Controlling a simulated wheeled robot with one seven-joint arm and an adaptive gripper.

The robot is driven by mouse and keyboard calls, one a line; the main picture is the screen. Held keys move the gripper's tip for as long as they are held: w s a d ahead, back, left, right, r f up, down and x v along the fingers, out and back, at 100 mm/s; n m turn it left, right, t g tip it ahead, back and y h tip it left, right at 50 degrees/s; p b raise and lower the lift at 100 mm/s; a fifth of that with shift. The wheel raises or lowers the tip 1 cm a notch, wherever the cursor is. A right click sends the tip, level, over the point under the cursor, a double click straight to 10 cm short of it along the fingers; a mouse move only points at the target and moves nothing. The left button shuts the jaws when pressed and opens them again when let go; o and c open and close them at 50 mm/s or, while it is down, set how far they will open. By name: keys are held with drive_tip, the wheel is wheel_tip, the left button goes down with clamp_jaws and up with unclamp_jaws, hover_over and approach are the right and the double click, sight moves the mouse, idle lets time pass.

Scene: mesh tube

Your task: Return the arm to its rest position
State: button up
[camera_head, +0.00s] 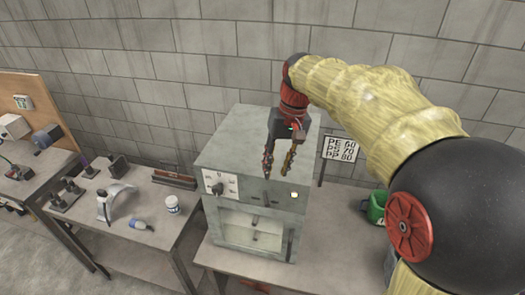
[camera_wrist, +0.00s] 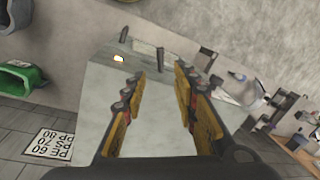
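The oven's pale top (camera_wrist: 152,130) shows behind the fingers in the wrist view. My arm reaches in from the right of the head view, bent downward at the wrist. Whether the fingers touch the oven cannot be told.
A block wall stands behind. Bare bench (camera_head: 335,240) lies right of the oven.

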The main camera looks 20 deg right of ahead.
drive_tip(key=shift+w, duration=0.1)
drive_tip(key=shift+h, duration=0.3)
drive_tip(key=f, duration=0.1)
drive_tip(key=s+f, duration=0.1)
drive_tip(key=d+f, duration=0.1)
drive_tip(key=shift+s+f, duration=0.2)
drive_tip(key=shift+f, duration=0.15)
drive_tip(key=s+a+f+n+t+b, duration=0.1)
drive_tip(key=s+a+f+t+b, duration=0.1)
drive_tip(key=s+f+b, duration=0.6)
drive_tip(key=s+a+f+n+t+h+b, duration=0.1)
drive_tip(key=s+a+f+t+b, duration=0.2)
drive_tip(key=s+a+f+b, duration=0.2)
drive_tip(key=shift+s+f+b, duration=1.45)
drive_tip(key=shift+s+b, duration=0.9)
drive_tip(key=shift+s, duration=0.55)
